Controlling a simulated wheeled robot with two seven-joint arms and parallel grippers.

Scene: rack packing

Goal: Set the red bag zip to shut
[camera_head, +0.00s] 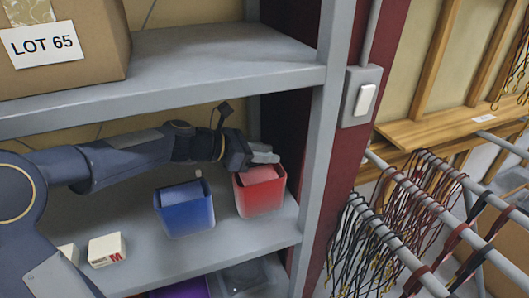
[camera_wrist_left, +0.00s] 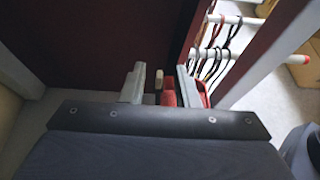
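The red bag (camera_head: 262,194), an open-topped, box-like thing, stands on the middle shelf near the right post. My left gripper (camera_head: 264,154) is at its top rear edge, with the pale fingers pointing right. In the left wrist view the fingers (camera_wrist_left: 162,88) stand apart. Part of the red bag (camera_wrist_left: 169,92) and a small pale upright piece (camera_wrist_left: 158,80) show between or just beyond them. I cannot tell whether the fingers touch either. The zip is not clearly visible, so its state cannot be told. My right gripper is in neither view.
A blue bag (camera_head: 184,208) stands just left of the red one. A small white box (camera_head: 107,249) is further left. The upper shelf (camera_head: 210,62) runs above my left arm, and a grey post (camera_head: 321,150) stands right. Hanging cords (camera_head: 372,240) lie beyond it.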

